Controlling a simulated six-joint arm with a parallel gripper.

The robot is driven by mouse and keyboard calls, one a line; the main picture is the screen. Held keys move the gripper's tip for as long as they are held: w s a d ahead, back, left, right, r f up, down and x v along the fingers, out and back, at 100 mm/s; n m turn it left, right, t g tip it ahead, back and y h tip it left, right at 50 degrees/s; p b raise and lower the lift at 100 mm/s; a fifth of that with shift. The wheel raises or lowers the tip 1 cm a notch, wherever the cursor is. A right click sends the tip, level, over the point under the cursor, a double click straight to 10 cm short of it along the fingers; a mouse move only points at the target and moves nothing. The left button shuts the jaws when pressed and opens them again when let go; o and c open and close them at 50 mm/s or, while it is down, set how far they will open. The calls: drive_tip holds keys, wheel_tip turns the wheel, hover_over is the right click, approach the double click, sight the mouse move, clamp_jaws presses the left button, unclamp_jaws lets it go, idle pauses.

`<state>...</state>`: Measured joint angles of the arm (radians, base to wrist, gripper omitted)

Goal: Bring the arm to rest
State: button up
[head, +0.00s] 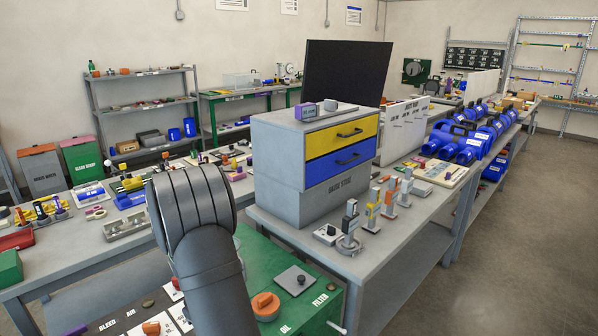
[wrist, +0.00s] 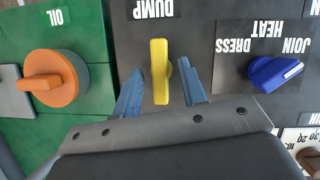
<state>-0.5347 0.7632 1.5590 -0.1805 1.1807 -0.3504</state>
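My gripper (wrist: 161,68) shows at the lower middle of the wrist view, with two blue-grey fingers. The fingers stand apart, one on each side of a yellow lever (wrist: 160,72) on the dark panel (wrist: 205,20) marked DUMP. A gap shows between each finger and the lever, so the gripper is open and holds nothing. Whether the fingertips reach down beside the lever or stay above it is hard to tell. In the head view my grey arm stands at the front middle, and the gripper is hidden.
An orange knob (wrist: 58,80) marked OIL sits left of the gripper on the green top; it also shows in the head view (head: 265,305). A blue knob (wrist: 274,74) sits to the right. A grey drawer cabinet (head: 280,150) stands on the bench behind my arm.

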drive_tip(key=n+t, duration=0.1)
drive_tip(key=n, duration=0.2)
drive_tip(key=n+t+h, duration=0.1)
drive_tip(key=n, duration=0.2)
drive_tip(key=shift+s, duration=0.1)
drive_tip(key=m+g, duration=0.1)
drive_tip(key=m, duration=0.2)
drive_tip(key=shift+m, duration=0.4)
drive_tip(key=m, duration=0.2)
drive_tip(key=m+g+y, duration=0.1)
drive_tip(key=shift+w+m+g, duration=0.2)
drive_tip(key=shift+m+g, duration=0.1)
drive_tip(key=shift+m, duration=0.1)
drive_tip(key=v, duration=1.1)
drive_tip(key=shift+r, duration=0.3)
drive_tip(key=shift+d+f, duration=0.1)
drive_tip(key=shift+d, duration=0.05)
